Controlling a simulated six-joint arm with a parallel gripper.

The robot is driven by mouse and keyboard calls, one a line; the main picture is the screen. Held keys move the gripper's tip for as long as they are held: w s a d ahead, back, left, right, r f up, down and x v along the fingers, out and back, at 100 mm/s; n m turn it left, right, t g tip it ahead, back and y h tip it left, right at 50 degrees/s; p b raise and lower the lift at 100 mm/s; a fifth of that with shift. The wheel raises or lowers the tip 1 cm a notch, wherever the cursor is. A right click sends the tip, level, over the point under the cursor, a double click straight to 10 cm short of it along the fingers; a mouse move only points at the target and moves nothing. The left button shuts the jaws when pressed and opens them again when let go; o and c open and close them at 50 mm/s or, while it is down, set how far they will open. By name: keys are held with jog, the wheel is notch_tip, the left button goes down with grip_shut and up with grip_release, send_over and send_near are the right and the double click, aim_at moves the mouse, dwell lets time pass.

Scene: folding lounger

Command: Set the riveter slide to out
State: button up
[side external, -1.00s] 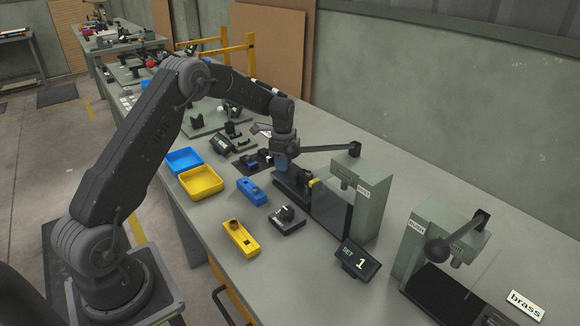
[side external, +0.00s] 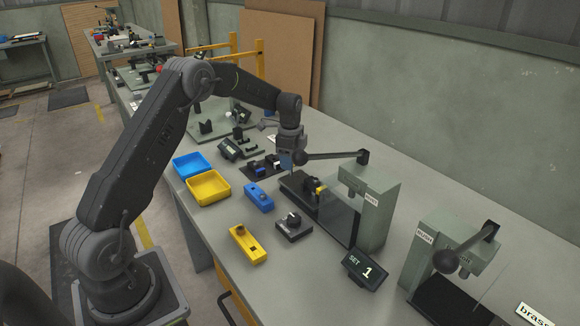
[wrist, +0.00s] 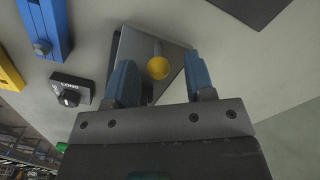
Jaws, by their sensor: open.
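The riveter (side external: 377,213) is the grey-green press with a long lever and a label that seems to read RIVET. Its dark slide bed (side external: 297,186) reaches out to the left of the frame. A yellow knob (side external: 319,186) sits on the slide; in the wrist view, a round yellow knob (wrist: 158,68) shows over a grey plate. My gripper (side external: 287,162) is above the slide's left part, pointing down. In the wrist view, my open gripper (wrist: 160,78) has its blue fingers on either side of the knob, with gaps. Whether the fingers are level with the knob is unclear.
The riveter's lever (side external: 330,155) runs close beside my gripper. A clear guard (side external: 338,215) stands by the bed. A dial box (side external: 293,226), blue block (side external: 258,197), yellow block (side external: 247,244), two trays and a display reading SET 1 (side external: 366,267) lie nearby. A second press (side external: 453,258) stands right.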

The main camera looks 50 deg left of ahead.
notch_tip(320, 180, up, 11)
jog(key=shift+f, duration=0.15)
jog(key=s+d+r+n+t, duration=0.3)
jog(key=s+d+r+n, duration=0.2)
jog(key=s+d+r, duration=0.85)
jog(key=s+d+f+n+t, duration=0.1)
jog(key=s+d+f+n, duration=0.1)
jog(key=s, duration=0.7)
jog(key=s+d+f+n+t, duration=0.1)
jog(key=s+d+f+n, duration=0.2)
jog(key=s+d, duration=0.4)
jog(key=shift+s+d+f+n+t, duration=0.2)
jog(key=shift+s+n+t, duration=0.1)
jog(key=shift+s+n, duration=0.45)
